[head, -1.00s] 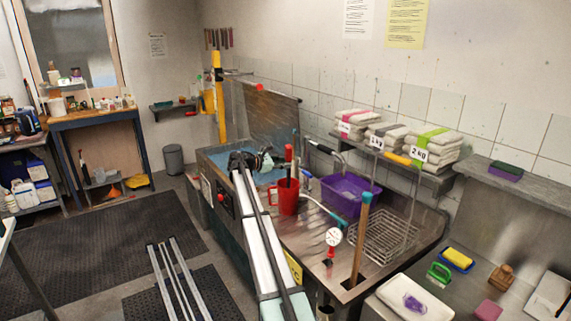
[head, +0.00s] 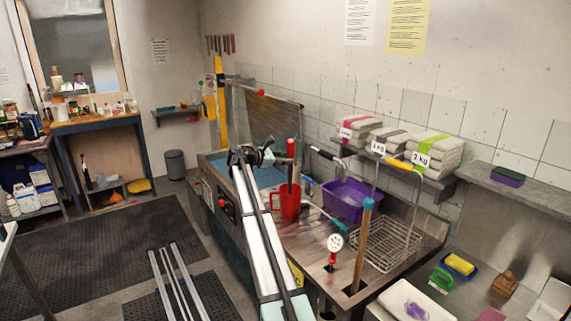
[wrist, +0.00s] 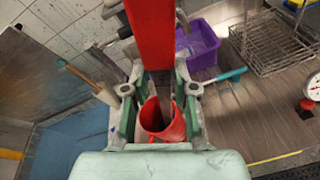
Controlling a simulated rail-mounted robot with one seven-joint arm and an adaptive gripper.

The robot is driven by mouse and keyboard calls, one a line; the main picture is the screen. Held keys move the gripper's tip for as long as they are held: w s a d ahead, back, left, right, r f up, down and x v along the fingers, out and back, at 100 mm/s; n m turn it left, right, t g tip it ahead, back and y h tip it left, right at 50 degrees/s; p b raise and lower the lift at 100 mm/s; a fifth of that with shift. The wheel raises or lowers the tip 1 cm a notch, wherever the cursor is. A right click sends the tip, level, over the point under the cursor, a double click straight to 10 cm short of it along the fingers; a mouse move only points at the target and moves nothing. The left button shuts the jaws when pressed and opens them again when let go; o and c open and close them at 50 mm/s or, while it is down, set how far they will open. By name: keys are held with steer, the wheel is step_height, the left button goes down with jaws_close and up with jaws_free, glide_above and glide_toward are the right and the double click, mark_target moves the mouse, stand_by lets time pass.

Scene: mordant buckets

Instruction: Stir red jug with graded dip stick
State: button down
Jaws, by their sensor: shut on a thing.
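The graded dip stick (head: 291,150) stands upright, with a red upper part and a dark grey lower part. The red jug (head: 290,206) stands on the metal counter beside the blue basin. My gripper (head: 269,157) is at the stick, above and left of the jug in the head view. In the wrist view my gripper (wrist: 161,88) is shut on the dip stick (wrist: 150,30). The stick's lower part runs down to the mouth of the red jug (wrist: 176,128); its tip is hidden, so its depth inside cannot be told.
A purple tub (head: 347,205) and a wire basket (head: 385,248) stand right of the jug. A blue-topped wooden handle (head: 362,240) and a round gauge (head: 334,243) rise in front. The basin (head: 262,178) with its raised lid (head: 272,125) lies behind and left.

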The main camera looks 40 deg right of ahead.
steer(key=s+a+r, duration=0.2)
steer(key=s+r, duration=0.1)
steer(key=r, duration=0.8)
steer(key=shift+s, duration=0.2)
steer(key=shift+a, duration=0.1)
stand_by(0.8)
step_height(320, 180, up, 11)
stand_by(0.7)
steer(key=shift+w, duration=0.1)
stand_by(0.3)
